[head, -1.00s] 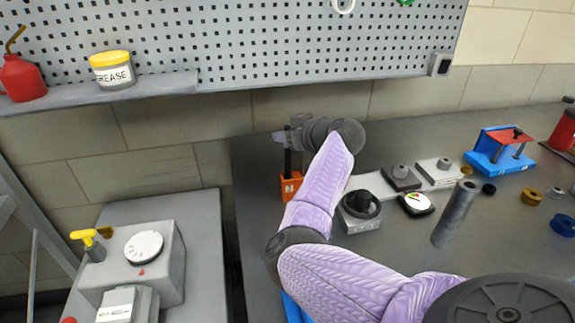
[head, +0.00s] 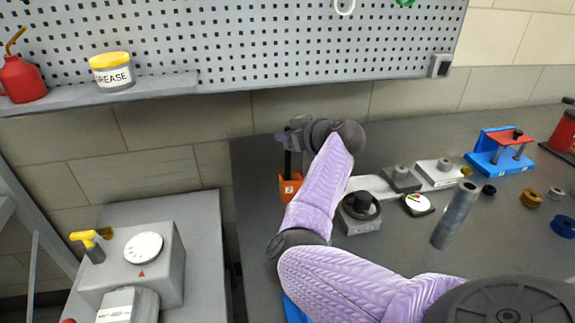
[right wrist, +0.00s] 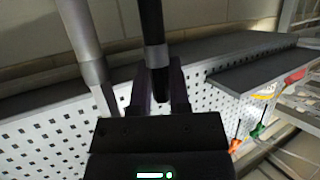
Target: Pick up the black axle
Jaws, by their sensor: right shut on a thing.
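The black axle (head: 288,161) stands upright at the back left of the bench, below my right gripper. Its lower end meets an orange holder (head: 288,188); whether it is seated in it or just above it, I cannot tell. My right gripper (head: 283,137) is shut on the upper part of the axle. In the right wrist view, the axle (right wrist: 151,22) runs from the top edge down between the fingers (right wrist: 160,88). My right forearm hides part of the bench beside the holder. My left gripper is not in view.
Right of my arm are a grey block with a black knob (head: 359,212), a round dial (head: 417,204), a tall grey cylinder (head: 456,214) and a blue stand (head: 497,152). A side table with a grey dial box (head: 150,270) is at left. The pegboard (head: 300,40) is behind.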

